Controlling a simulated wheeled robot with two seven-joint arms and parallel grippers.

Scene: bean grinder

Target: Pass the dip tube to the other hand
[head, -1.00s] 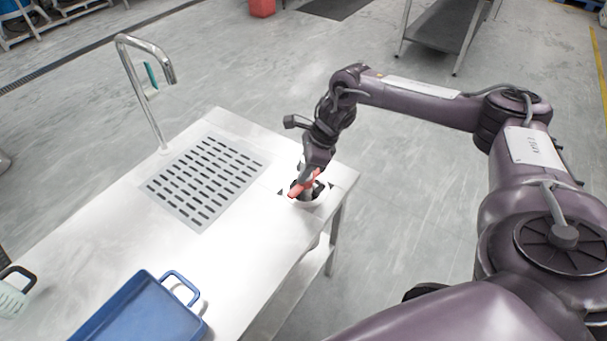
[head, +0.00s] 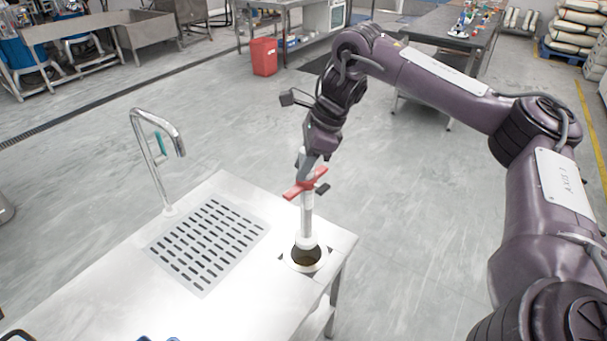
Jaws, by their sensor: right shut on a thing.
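The dip tube (head: 307,222) is a white upright tube with a wider collar near its lower end and a red cross handle (head: 304,184) near its top. My right gripper (head: 311,172) is shut on its upper part, by the red handle. The tube stands above a round hole with a pale rim (head: 321,263) at the table's right corner. Its lower end is at or just above the hole's far edge; I cannot tell if it is fully clear. My left gripper is not in view.
The white table (head: 110,283) has a slotted drain grate (head: 208,245) and a bent metal faucet (head: 150,150) with a teal lever behind it. The hole lies close to the table's right edge. A red bin (head: 264,57) stands on the floor far behind.

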